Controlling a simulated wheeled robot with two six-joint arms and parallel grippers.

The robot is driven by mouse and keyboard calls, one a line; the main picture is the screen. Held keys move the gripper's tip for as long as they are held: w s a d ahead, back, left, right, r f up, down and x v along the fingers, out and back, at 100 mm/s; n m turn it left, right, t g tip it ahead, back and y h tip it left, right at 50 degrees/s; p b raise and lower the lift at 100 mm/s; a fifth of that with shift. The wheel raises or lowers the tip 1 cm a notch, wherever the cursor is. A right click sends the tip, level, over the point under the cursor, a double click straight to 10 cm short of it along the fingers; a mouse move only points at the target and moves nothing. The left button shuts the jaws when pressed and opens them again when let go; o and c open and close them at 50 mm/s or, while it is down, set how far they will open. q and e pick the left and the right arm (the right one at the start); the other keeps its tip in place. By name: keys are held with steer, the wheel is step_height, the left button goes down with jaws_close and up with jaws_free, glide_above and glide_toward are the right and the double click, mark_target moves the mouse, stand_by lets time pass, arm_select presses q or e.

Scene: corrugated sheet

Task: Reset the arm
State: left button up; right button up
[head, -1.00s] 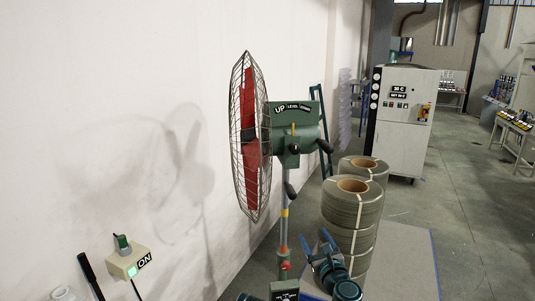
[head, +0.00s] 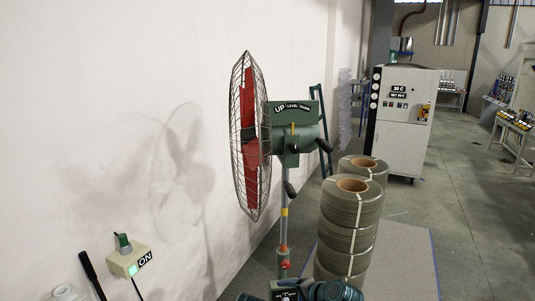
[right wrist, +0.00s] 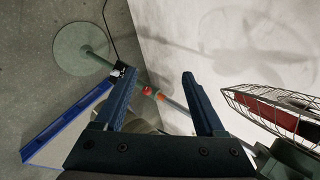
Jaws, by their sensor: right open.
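My right gripper (right wrist: 158,76) shows in the right wrist view with its two blue fingers spread apart and nothing between them. The pole of a standing fan (right wrist: 174,104) with a red knob (right wrist: 147,91) passes beyond the fingers. In the head view only a dark teal part of my right arm (head: 338,291) shows at the bottom edge; its fingers are out of that view. My left gripper is in neither view.
The fan's green housing (head: 294,125) and red-bladed cage (head: 251,135) stand by the white wall. Stacked coils (head: 351,205) stand right of its pole. A lit ON switch box (head: 129,262) is at lower left. Floor (head: 475,240) at right is clear.

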steer(key=s+d+f+n+g+h, duration=0.65)
steer(key=s+d+f+n, duration=0.2)
steer(key=s+d, duration=0.2)
steer(key=s+a+n, duration=0.2)
steer(key=s+a, duration=0.1)
steer(key=a, duration=0.2)
steer(key=s+a+n+g+h, duration=0.1)
steer(key=s+a+n, duration=0.1)
steer(key=a, duration=0.3)
steer(key=shift+s+a+r+n, duration=0.25)
steer(key=shift+s+a+n, duration=0.15)
steer(key=shift+s, duration=0.35)
steer(key=shift+g, duration=0.25)
